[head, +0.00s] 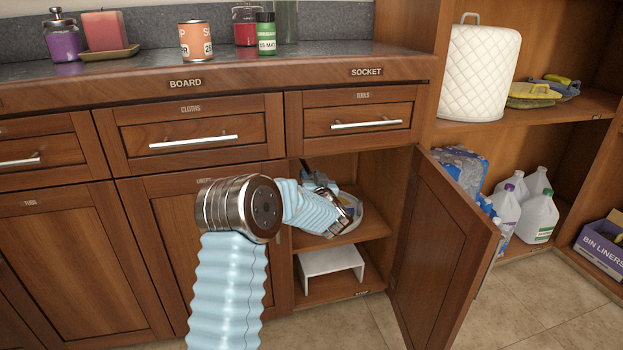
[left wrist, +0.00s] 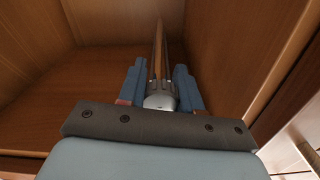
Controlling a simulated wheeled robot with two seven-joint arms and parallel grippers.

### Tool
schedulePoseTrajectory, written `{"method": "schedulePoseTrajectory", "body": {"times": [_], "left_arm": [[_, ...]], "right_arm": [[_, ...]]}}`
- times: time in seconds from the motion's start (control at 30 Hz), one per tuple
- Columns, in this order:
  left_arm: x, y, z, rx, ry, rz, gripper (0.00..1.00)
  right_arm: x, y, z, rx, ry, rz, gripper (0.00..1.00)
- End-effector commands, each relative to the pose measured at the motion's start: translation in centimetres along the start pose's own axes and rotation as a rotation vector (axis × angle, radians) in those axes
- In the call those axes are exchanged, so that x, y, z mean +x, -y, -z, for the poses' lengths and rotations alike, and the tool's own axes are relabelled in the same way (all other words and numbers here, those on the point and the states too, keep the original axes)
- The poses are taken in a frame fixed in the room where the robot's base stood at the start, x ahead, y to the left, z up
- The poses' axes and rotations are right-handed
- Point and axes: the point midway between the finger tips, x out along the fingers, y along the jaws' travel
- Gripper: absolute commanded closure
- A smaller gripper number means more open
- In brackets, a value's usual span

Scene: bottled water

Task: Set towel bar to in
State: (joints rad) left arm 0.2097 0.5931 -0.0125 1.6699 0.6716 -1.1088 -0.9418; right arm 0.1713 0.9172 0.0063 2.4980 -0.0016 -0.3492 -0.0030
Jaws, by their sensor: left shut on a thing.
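The towel bar (left wrist: 158,50) shows in the left wrist view as a thin metal rod running away from me inside the wooden cabinet. My left gripper (left wrist: 160,84) has its blue-grey fingers closed on either side of the bar's near, rounded end. In the head view my left arm bends into the open cabinet below the TOOLS drawer. There the gripper is mostly hidden behind the arm, and the bar is hard to make out. My right gripper is out of both views.
The cabinet door (head: 440,250) stands open on the right. A white stand (head: 332,262) is on the cabinet floor. Jugs (head: 540,215) stand right of the door. Bottles and a can (head: 196,42) are on the counter (head: 340,55). The drawers are shut.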

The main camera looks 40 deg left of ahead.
Motion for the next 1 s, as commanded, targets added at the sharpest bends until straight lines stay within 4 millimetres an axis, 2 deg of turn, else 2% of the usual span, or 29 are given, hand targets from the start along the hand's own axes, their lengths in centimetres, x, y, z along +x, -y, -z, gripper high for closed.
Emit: {"method": "schedulePoseTrajectory", "body": {"times": [0.07, 0.1, 0.23, 0.27, 0.53, 0.67, 0.77, 1.0], "left_arm": [[0.2, 0.2, 0.0, 0.001, -0.001, 0.003, 1.00], [0.2, 0.2, 0.0, 0.001, -0.002, 0.003, 0.63], [0.2, 0.2, 0.0, 0.001, -0.002, 0.003, 0.43], [0.1, 0.2, 0.0, 0.001, -0.002, 0.003, 0.41], [0.0, 0.1, 0.1, 0.000, -0.002, 0.002, 0.41], [-1.1, 0.1, 0.1, -0.001, -0.001, 0.001, 0.41], [-3.0, 0.1, 0.2, 0.001, -0.002, -0.001, 0.41], [-9.0, 0.0, 0.1, 0.000, -0.003, -0.002, 0.41]], "right_arm": [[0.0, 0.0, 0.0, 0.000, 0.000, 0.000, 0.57], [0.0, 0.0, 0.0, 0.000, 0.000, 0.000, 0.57], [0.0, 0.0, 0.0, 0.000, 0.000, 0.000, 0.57], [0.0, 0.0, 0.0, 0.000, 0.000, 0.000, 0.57], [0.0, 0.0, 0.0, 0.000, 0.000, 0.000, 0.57], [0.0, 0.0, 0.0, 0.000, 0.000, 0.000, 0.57], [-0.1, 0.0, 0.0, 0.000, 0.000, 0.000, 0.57], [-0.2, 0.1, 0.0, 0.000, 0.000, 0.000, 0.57]]}}
